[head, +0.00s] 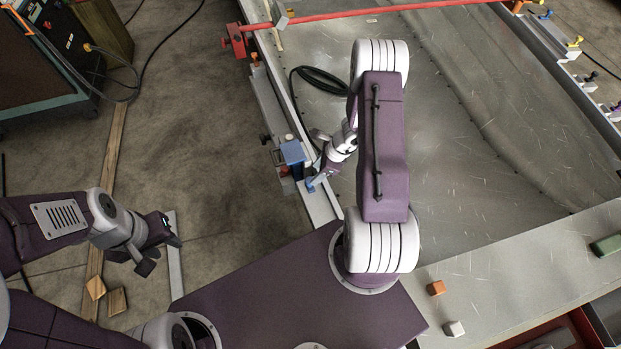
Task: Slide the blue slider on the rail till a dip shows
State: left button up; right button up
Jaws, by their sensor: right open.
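The blue slider (292,153) is a small blue block on the pale rail (277,112), which runs along the left edge of the metal hull panel. My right gripper (316,161) is open just right of the slider, its fingers apart. One finger is near the slider's upper right and the other is below it. I cannot tell whether they touch it. My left gripper (161,255) is over the floor at lower left, away from the rail, with its fingers apart and nothing between them. No dip is clear to me near the slider.
A red clamp (234,40) and red bar (350,13) cross the rail's far end. A black cable coil (318,80) lies on the panel behind my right arm. An orange block (436,288) and a white block (454,329) lie at the near edge. Wood pieces lie on the floor.

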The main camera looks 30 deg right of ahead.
aim_at(311, 178)
jog(key=x, duration=0.4)
jog(key=shift+s+f+b, duration=0.1)
jog(key=shift+f+b, duration=0.2)
jog(key=shift+f, duration=0.05)
jog(key=shift+w+a+f, duration=0.2)
jog(key=shift+f, duration=0.2)
grip_shut()
dwell(0.7)
